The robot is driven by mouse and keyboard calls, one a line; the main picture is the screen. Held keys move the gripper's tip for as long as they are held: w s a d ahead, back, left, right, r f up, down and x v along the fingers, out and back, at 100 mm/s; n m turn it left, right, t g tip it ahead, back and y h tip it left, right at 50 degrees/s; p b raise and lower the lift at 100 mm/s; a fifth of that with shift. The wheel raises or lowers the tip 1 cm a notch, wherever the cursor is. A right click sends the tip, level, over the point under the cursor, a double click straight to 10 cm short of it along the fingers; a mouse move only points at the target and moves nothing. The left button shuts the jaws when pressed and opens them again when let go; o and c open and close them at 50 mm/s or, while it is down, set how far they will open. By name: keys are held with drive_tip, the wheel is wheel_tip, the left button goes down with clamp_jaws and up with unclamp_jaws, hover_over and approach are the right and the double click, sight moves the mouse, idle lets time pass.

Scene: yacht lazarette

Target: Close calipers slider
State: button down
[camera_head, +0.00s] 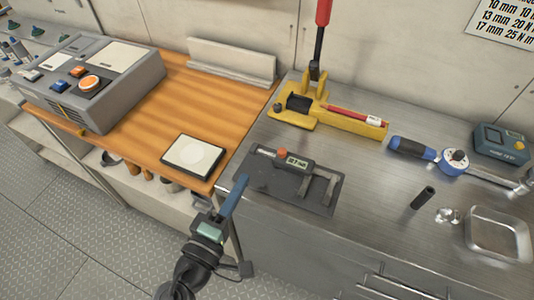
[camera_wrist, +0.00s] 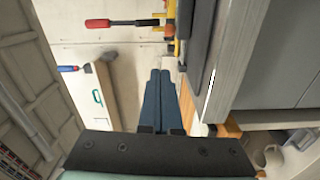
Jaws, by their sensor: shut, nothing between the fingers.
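The digital calipers (camera_head: 297,161) lie on a dark grey tray (camera_head: 283,187) near the left edge of the steel bench. Their display and orange-red button are at the left, and two grey upright jaw-like parts stand at the right with a visible gap between them. My gripper (camera_head: 241,181) has blue fingers shut together and empty. Its tips are just left of the tray, by the bench's edge; I cannot tell whether they touch it. In the wrist view my shut fingers (camera_wrist: 160,75) point away from the camera, and the calipers cannot be made out.
Behind the calipers stands a yellow press (camera_head: 295,104) with a red lever and a red pencil-like rod. A torque wrench (camera_head: 455,160), a black cylinder (camera_head: 423,198) and a metal tray (camera_head: 498,235) are to the right. A framed pad (camera_head: 193,156) lies on the wooden bench at left.

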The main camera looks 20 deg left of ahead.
sight(291, 170)
drive_tip(key=shift+n+y, duration=0.5)
drive_tip(key=shift+n, duration=0.3)
drive_tip(key=w, duration=0.2)
drive_tip(key=w+a+p, duration=0.1)
drive_tip(key=w, duration=0.2)
drive_tip(key=w+p, duration=0.1)
drive_tip(key=w, duration=0.1)
drive_tip(key=shift+w+a+f, duration=0.2)
drive_tip(key=shift+a+f, duration=0.2)
drive_tip(key=w+d, duration=0.1)
drive_tip(key=d, duration=0.1)
drive_tip(key=shift+w+d+p, duration=0.35)
drive_tip(key=shift+w+p, duration=0.05)
drive_tip(key=shift+w+d, duration=0.1)
drive_tip(key=shift+d, duration=0.4)
drive_tip(key=shift+f, duration=0.1)
